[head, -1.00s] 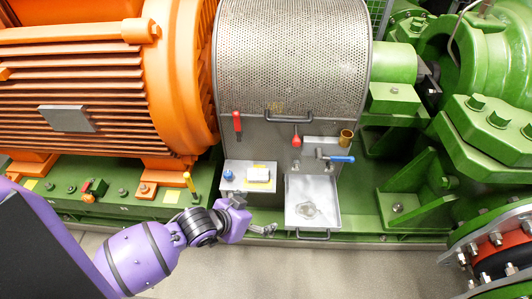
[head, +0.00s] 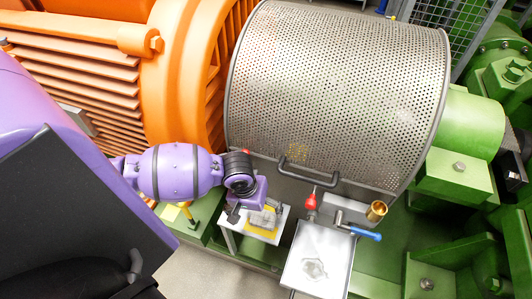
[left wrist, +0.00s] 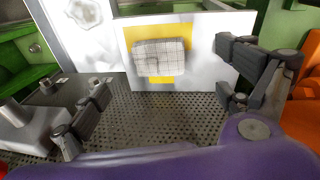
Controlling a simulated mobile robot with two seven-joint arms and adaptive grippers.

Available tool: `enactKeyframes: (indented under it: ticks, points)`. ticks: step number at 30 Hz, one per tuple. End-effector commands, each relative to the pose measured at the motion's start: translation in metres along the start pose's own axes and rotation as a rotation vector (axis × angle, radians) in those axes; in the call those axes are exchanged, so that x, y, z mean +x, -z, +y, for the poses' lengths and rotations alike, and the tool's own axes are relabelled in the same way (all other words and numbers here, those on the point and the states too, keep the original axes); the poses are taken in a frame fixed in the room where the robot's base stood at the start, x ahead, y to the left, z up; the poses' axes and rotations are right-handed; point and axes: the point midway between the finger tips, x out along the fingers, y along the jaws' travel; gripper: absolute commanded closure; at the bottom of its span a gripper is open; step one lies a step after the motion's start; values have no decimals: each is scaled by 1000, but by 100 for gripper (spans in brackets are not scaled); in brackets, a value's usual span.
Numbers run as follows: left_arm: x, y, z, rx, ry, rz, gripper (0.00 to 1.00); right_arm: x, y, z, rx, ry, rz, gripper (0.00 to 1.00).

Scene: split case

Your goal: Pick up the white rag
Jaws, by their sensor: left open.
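A folded white rag with a faint check pattern (left wrist: 158,57) lies on a yellow patch (left wrist: 157,80) on a small white shelf (left wrist: 203,65). In the head view the rag (head: 262,219) lies partly below my left gripper (head: 253,211). In the left wrist view the left gripper (left wrist: 163,76) is open and empty. Its two fingers stand wide apart, to either side of the rag and apart from it. My right gripper is not in view.
A metal tray (head: 295,280) holding a pale crumpled patch (head: 313,268) stands to the right of the shelf. A red-handled valve (head: 311,201), a blue lever (head: 366,234) and a brass cup (head: 376,211) sit behind it. The perforated drum (head: 335,95) rises behind.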

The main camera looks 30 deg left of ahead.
Motion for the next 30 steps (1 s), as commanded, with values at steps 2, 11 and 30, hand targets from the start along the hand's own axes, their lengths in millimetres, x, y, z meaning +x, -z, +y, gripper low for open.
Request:
enactKeyframes:
  ticks: [2,11,30]
  points:
    - [11,0,0,-1,-1,-2,5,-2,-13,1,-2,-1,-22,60]
    - [50,4,2,3,0,1,5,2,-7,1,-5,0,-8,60]
    - [70,5,2,4,-2,5,33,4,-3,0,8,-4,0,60]
